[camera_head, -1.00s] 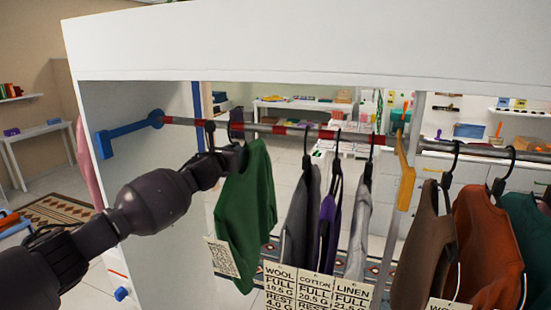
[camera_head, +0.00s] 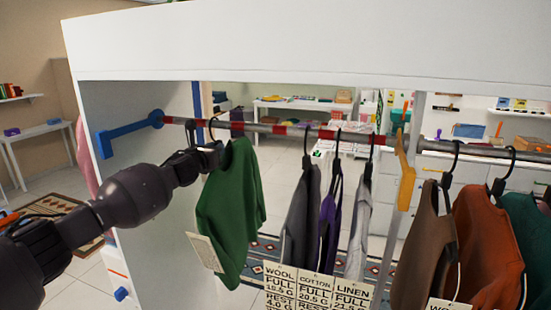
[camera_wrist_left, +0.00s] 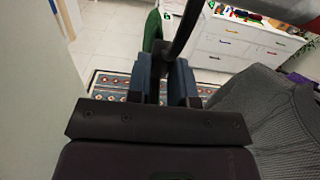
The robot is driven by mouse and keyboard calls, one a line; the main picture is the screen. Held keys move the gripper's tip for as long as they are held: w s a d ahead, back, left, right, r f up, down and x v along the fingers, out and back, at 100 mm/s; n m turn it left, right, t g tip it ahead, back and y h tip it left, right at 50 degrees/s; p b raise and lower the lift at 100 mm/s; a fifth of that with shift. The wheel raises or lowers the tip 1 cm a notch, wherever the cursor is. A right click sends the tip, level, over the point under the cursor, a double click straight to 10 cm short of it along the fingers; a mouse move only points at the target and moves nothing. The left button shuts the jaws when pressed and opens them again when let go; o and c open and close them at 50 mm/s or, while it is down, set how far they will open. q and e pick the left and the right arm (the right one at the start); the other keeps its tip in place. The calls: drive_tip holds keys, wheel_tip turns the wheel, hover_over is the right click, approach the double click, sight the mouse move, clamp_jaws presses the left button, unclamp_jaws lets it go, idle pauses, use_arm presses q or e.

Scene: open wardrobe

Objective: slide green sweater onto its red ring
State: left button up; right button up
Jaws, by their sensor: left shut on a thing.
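The green sweater (camera_head: 232,205) hangs from a dark hanger (camera_head: 212,130) on the metal rail (camera_head: 185,121), with a paper tag at its lower left. My left gripper (camera_head: 214,152) is shut on the hanger just under the hook; in the left wrist view its blue-grey fingers (camera_wrist_left: 162,80) close on the dark stem and a sliver of green shows behind. The rail carries several red rings; the hook sits near one red ring (camera_head: 201,123) and left of another red ring (camera_head: 237,126). Whether the hook touches a ring I cannot tell. My right gripper is not in view.
A blue bracket (camera_head: 128,135) holds the rail's left end by the white side panel. To the right hang a grey garment (camera_head: 300,215), a purple one (camera_head: 327,220) and a light grey one (camera_head: 358,225). A yellow bracket (camera_head: 404,175) stands beyond them. Rail between sweater and grey garment is clear.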

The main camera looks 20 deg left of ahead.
use_arm(q)
drive_tip(key=shift+w+a, duration=0.1)
drive_tip(key=shift+a, duration=1.75)
drive_tip(key=o, duration=0.9)
drive_tip(key=shift+s+a+b, duration=0.2)
drive_tip(key=shift+s+b, duration=0.85)
drive_tip(key=shift+s, duration=4.35)
